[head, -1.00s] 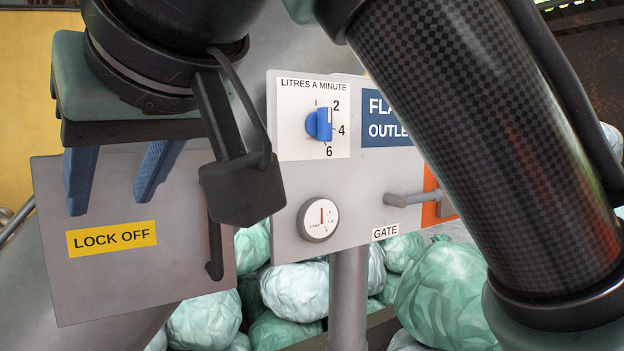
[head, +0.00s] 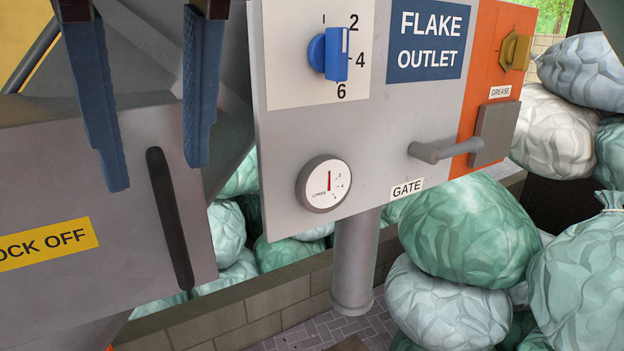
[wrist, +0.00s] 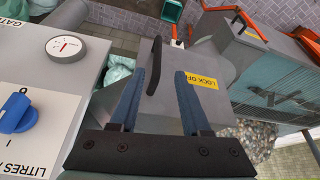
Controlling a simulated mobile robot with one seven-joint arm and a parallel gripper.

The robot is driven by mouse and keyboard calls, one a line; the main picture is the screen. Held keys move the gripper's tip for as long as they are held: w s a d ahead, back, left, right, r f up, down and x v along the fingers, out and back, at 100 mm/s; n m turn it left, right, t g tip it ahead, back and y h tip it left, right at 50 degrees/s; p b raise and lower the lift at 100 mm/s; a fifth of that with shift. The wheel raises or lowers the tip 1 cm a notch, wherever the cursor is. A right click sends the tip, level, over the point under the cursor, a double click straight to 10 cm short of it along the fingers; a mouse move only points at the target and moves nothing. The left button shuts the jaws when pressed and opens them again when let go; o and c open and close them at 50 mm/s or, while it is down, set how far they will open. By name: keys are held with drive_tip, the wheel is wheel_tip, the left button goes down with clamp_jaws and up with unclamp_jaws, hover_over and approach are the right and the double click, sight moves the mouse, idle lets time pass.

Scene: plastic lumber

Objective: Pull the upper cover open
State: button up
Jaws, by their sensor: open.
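The upper cover (head: 90,165) is a grey panel at the left of the head view, with a yellow LOCK OFF label (head: 45,244). A long dark bar handle (head: 170,220) runs along its right part. My gripper (head: 157,176) is open, its two blue fingers pointing down. In the head view the fingertips flank the handle's upper end; the handle is not gripped. In the wrist view, the handle (wrist: 154,62) shows between the fingertips and the cover (wrist: 165,105) lies beyond them. I cannot tell the exact gap from fingertips to handle. The cover shows no visible opening.
A grey control panel (head: 290,130) stands close right, with a blue knob (head: 335,54), round gauge (head: 323,184) and gate lever (head: 445,151). Green and white bags (head: 470,230) lie below and right. A low block wall (head: 235,320) runs beneath. A grated machine (wrist: 275,80) stands right in the wrist view.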

sight(170, 233)
drive_tip(key=p+x, duration=0.2)
drive_tip(key=x, duration=0.7)
drive_tip(key=shift+w+a+f, duration=0.1)
drive_tip(key=shift+w+f, duration=0.15)
drive_tip(key=shift+w, duration=0.05)
drive_tip(key=shift+w+f, duration=0.25)
drive_tip(key=shift+f, duration=0.05)
drive_tip(key=shift+s, duration=0.1)
clamp_jaws()
drive_tip(key=shift+r, duration=0.1)
idle(0.5)
